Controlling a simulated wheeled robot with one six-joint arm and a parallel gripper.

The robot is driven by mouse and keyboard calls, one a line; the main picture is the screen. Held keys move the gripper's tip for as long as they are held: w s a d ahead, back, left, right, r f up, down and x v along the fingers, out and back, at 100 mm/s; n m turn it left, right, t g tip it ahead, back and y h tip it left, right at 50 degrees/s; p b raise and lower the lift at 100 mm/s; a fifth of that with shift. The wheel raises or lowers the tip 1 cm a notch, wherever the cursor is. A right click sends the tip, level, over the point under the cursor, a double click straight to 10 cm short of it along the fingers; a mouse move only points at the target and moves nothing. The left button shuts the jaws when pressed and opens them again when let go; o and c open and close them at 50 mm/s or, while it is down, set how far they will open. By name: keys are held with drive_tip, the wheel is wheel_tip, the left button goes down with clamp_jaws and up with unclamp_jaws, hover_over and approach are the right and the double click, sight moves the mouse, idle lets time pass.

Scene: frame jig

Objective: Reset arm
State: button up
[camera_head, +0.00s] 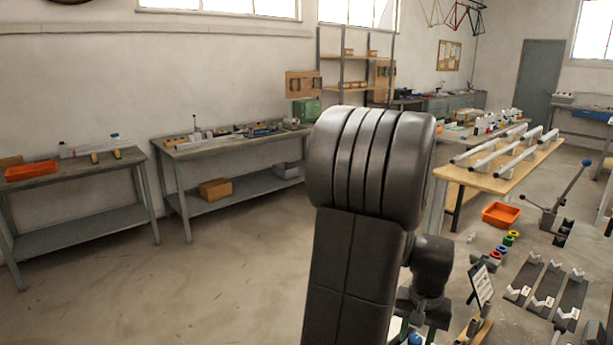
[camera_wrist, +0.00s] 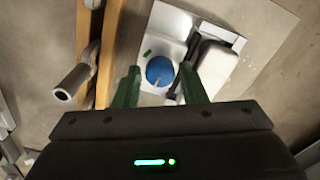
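In the wrist view my gripper (camera_wrist: 160,74) shows two green fingers standing apart, with nothing clasped between them. A round blue object (camera_wrist: 160,70) on a white plate (camera_wrist: 168,22) shows in the gap between the fingertips, with clear space on both sides. How far it lies below the fingers I cannot tell.
A metal tube (camera_wrist: 76,82) and wooden rails lie left of the fingers; a white block (camera_wrist: 215,66) lies right. In the head view, a bench with pipes (camera_head: 549,150), an orange bin (camera_head: 501,214) and a lever tool (camera_head: 562,208) stand right. Floor at left is clear.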

drive_tip(key=m, duration=1.1)
drive_tip(key=shift+m, duration=0.4)
drive_tip(key=shift+a, duration=0.1)
idle(0.3)
